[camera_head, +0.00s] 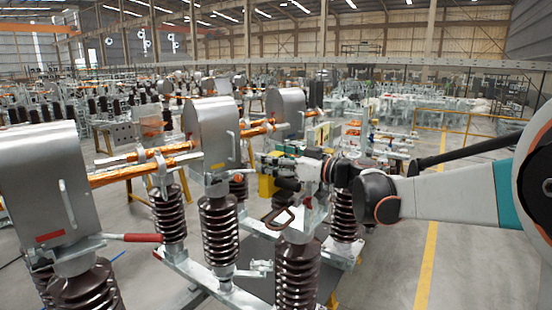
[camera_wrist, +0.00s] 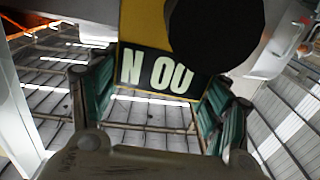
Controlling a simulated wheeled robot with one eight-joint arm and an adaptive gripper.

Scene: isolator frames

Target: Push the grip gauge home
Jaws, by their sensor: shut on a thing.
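In the head view my gripper (camera_head: 272,162) reaches left among the isolator frames, near the orange-and-silver bars. A yellow block (camera_head: 267,186) shows just below the fingers; I cannot tell whether it is the gauge. The place where the gauge meets the frame is hidden.
Grey metal hoods (camera_head: 212,135) stand on brown ribbed insulators (camera_head: 219,235) left of my gripper. A red-handled lever (camera_head: 142,238) is at lower left. Open floor (camera_head: 400,250) lies to the right.

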